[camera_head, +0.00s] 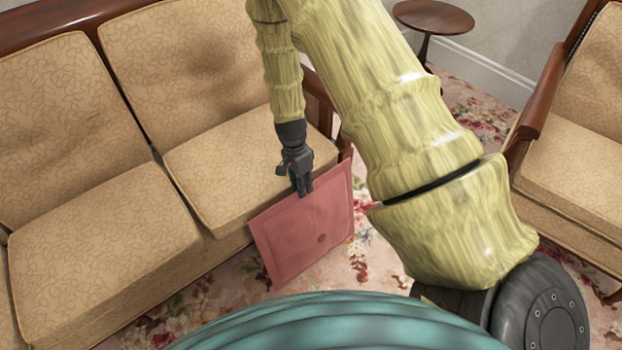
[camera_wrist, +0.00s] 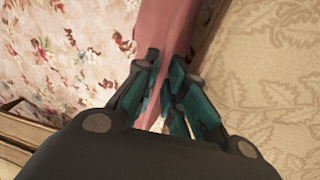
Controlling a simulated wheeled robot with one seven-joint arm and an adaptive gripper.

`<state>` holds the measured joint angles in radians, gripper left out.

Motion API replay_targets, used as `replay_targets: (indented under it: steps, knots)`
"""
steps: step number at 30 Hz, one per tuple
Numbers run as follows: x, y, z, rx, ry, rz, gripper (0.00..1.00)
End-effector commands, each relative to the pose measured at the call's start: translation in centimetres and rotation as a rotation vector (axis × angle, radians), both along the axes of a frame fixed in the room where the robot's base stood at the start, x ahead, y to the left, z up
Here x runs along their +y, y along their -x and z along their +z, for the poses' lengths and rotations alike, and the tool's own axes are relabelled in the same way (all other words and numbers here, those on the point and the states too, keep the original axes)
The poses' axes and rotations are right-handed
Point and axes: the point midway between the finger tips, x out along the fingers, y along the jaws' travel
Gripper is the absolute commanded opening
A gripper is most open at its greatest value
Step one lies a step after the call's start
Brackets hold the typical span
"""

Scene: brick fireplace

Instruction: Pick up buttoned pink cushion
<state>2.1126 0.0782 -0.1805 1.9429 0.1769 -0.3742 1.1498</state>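The pink cushion (camera_head: 310,229) is a flat square with a raised border and a round button. It hangs tilted in front of the sofa's front edge, above the flowered carpet. My gripper (camera_head: 304,188) is at its top edge. In the wrist view the cushion (camera_wrist: 168,28) runs edge-on between the fingers of my gripper (camera_wrist: 167,88), which are closed on it from both sides. The fingers hide a small part of its top edge.
A tan patterned sofa (camera_head: 190,50) with wooden trim fills the left. A matching armchair (camera_head: 572,165) stands at the right, and a small round wooden table (camera_head: 433,17) at the back. Flowered carpet (camera_head: 220,292) lies between them.

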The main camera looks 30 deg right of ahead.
Motion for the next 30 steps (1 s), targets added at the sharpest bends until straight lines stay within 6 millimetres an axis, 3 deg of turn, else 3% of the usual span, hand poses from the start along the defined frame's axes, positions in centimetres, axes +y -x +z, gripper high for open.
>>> replay_targets:
  steps: [20,26,30]
  knots:
    - [-0.1,0.5,0.7,0.000,0.000,0.000,0.00]
    - [-0.2,3.0,2.6,0.001,-0.001,-0.001,0.00]
    - [-0.4,5.7,4.1,0.001,-0.001,-0.002,0.00]
